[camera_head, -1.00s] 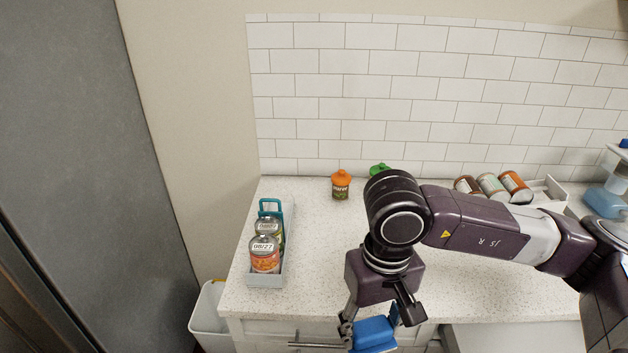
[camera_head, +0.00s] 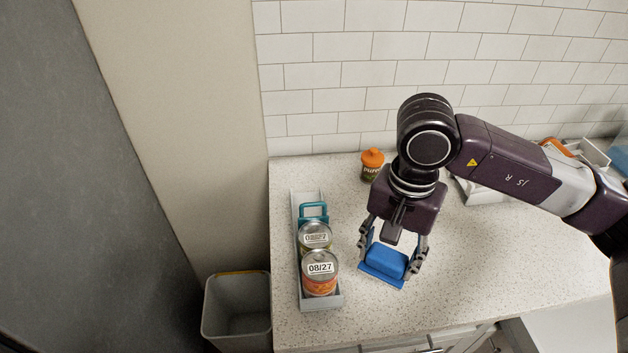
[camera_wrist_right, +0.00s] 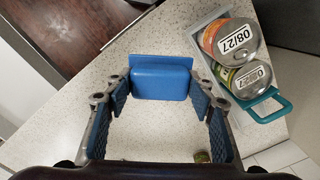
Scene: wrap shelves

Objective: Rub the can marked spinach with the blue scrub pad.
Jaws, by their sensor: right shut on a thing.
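The blue scrub pad (camera_head: 386,262) is between the fingers of my right gripper (camera_head: 392,256), which is shut on it over the counter. It also shows in the right wrist view (camera_wrist_right: 161,78). A front can with an orange-red label (camera_head: 320,276) and a can behind it with a greenish label (camera_head: 315,238) stand in a narrow grey tray (camera_head: 334,302), left of the pad and apart from it. Both lids carry date stickers, the front one reading 08/27. I cannot read the word spinach on either. My left gripper is not in view.
The tray has a teal handle (camera_head: 313,211) at its far end. An orange-capped jar (camera_head: 371,166) stands by the tiled wall. A grey bin (camera_head: 237,308) stands left of the counter. Speckled counter (camera_head: 450,282) right of the pad is clear.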

